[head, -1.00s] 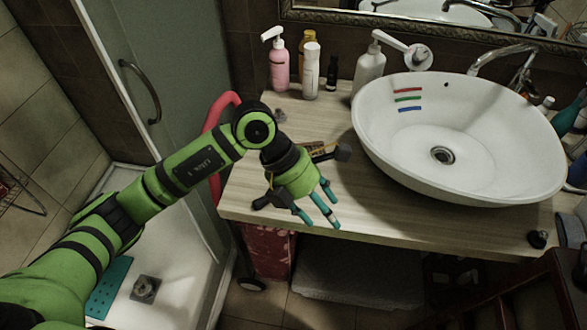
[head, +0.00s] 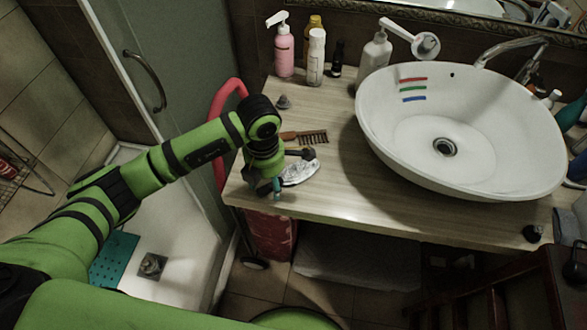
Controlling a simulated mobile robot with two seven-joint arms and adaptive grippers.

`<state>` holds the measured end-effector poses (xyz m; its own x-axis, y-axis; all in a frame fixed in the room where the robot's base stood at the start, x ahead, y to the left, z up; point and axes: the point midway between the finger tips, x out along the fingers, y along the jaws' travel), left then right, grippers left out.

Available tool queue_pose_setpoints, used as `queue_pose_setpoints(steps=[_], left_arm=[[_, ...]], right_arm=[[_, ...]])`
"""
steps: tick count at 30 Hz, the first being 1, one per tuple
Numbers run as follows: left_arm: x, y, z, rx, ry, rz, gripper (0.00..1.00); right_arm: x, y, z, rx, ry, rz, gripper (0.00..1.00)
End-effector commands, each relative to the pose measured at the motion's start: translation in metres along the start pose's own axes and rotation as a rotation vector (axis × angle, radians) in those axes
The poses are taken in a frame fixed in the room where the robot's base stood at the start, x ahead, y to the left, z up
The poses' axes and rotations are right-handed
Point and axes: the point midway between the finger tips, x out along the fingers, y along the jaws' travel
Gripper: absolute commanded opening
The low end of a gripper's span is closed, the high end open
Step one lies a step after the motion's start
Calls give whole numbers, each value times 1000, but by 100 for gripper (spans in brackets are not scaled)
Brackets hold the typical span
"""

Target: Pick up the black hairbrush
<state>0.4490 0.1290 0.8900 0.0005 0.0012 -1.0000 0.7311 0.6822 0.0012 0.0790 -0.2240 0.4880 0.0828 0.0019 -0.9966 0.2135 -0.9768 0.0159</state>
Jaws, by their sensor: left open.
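A dark, toothed head (head: 313,137) with a reddish-brown handle lies on the wooden counter, left of the basin; it is the thing that looks most like the hairbrush. No wholly black brush shows clearly. My left gripper (head: 275,188) is open, pointing down over the counter's front left corner, just nearer to me than the toothed thing. Its teal fingertips show beside a shiny silver oval item (head: 302,172), which the gripper partly hides. I cannot tell whether they touch. My right gripper is out of view.
The white basin (head: 450,180) fills the counter's right side. A pink bottle (head: 284,52), a white bottle (head: 315,58) and a pump bottle (head: 374,55) stand at the back. A small grey stopper (head: 284,102) lies behind the brush.

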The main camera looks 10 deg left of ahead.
Motion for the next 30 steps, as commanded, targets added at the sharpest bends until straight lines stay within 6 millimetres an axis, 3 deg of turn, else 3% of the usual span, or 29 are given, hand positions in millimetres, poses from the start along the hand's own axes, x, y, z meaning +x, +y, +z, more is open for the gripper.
queue_pose_setpoints(steps=[5,9,10,23,30], left_arm=[[0,0,0,0,-1,0,61],[0,0,0,0,-1,-1,5],[0,0,0,0,-1,-1,0],[-4,0,1,0,-2,-1,0],[-33,1,2,1,-7,2,0]], right_arm=[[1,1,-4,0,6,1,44],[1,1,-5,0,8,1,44],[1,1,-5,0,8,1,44],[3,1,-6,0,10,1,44],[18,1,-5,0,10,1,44]])
